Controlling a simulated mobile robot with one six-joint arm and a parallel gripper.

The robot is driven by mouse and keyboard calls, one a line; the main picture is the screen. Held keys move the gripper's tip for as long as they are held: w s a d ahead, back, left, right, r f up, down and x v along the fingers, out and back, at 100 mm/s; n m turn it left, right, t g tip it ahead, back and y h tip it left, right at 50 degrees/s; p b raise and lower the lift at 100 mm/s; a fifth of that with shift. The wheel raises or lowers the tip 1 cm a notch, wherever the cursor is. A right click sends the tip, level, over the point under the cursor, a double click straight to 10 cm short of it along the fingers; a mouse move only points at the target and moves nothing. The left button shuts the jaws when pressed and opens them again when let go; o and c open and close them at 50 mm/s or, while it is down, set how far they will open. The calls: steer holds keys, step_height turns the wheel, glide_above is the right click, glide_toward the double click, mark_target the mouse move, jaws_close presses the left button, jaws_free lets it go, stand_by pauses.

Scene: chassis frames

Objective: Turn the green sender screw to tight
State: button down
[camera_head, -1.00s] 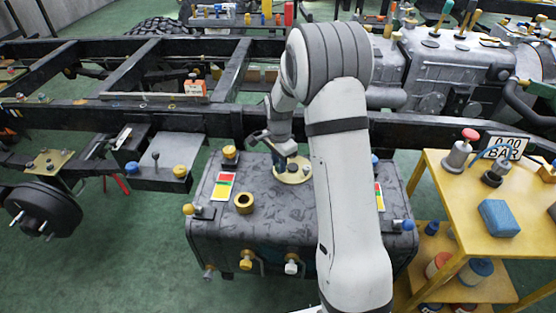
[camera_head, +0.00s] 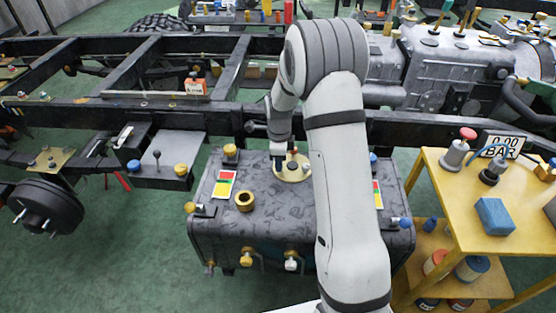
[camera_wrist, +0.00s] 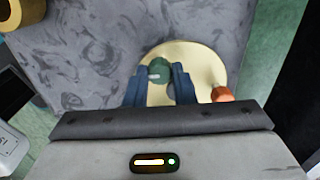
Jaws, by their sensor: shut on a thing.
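The green sender screw (camera_wrist: 159,68) stands on a round cream plate (camera_wrist: 205,62) in the wrist view, with a small pale mark on its side. My gripper (camera_wrist: 160,78) has its two blue fingers on either side of the screw, shut on it. In the head view my gripper (camera_head: 279,160) is over the left side of the cream plate (camera_head: 296,175) on top of the grey mottled tank (camera_head: 280,215). The screw cannot be made out there. An orange knob (camera_wrist: 222,93) sits on the plate just right of the fingers.
A black chassis rail (camera_head: 180,115) runs close behind.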

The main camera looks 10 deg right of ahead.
steer(key=shift+w+a+r, duration=0.1)
steer(key=shift+w+r, duration=0.05)
steer(key=shift+w, duration=0.05)
stand_by(0.3)
steer(key=c, duration=1.6)
jaws_free()
steer(key=shift+c, duration=0.2)
steer(key=o, duration=0.4)
steer(key=shift+s, duration=0.1)
steer(key=shift+o, duration=0.2)
step_height(320, 180, up, 8)
steer(key=shift+f+p, duration=0.2)
steer(key=shift+p, duration=0.4)
steer(key=s+r+n+t+p, duration=0.2)
steer(key=s+r+n+p, duration=1)
steer(key=s+r+n, duration=0.9)
steer(key=s+r, duration=0.5)
steer(key=s, duration=0.3)
steer(key=shift+a+t+p, duration=0.25)
steer(key=shift+t+p, duration=0.05)
steer(key=shift+p, duration=0.1)
